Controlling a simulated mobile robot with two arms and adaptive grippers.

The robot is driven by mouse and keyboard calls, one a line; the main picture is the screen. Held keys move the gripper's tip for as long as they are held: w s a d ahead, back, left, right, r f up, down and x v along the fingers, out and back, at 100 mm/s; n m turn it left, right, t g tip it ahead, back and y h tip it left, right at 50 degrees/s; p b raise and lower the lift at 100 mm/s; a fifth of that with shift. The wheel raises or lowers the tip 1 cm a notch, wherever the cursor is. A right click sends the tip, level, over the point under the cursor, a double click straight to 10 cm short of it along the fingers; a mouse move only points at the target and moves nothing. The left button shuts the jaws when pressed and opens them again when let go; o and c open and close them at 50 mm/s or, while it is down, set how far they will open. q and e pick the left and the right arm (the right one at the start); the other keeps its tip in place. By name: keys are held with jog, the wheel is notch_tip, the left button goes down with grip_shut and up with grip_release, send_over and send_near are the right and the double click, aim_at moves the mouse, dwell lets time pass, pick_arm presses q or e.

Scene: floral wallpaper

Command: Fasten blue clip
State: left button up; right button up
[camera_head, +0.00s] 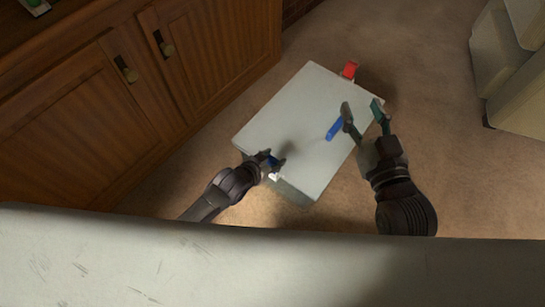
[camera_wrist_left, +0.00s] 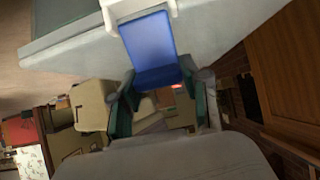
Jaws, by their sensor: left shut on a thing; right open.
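A pale box with a flat lid (camera_head: 290,115) stands on the floor. The blue clip (camera_wrist_left: 150,42) hangs from a white bracket (camera_wrist_left: 140,9) at the box's near side; the clip shows only in part in the head view (camera_head: 272,160). My left gripper (camera_head: 271,161) is at that side, and its green-padded fingers (camera_wrist_left: 160,92) are shut on the clip's free end. I cannot tell whether the clip is latched. My right gripper (camera_head: 362,108) is open and empty over the lid's right edge, beside a blue bar (camera_head: 334,129) on the lid.
A red clip (camera_head: 350,69) is at the box's far side. Wooden cabinets (camera_head: 140,80) stand close on the left. A pale piece of furniture (camera_head: 510,75) is at the right. Carpet (camera_head: 420,70) lies open between it and the box. A pale surface (camera_head: 270,270) crosses the bottom.

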pick_arm(q)
jog(key=o, duration=1.2)
jog(key=shift+c, duration=0.2)
jog(key=v, duration=1.2)
jog(key=shift+f, duration=0.1)
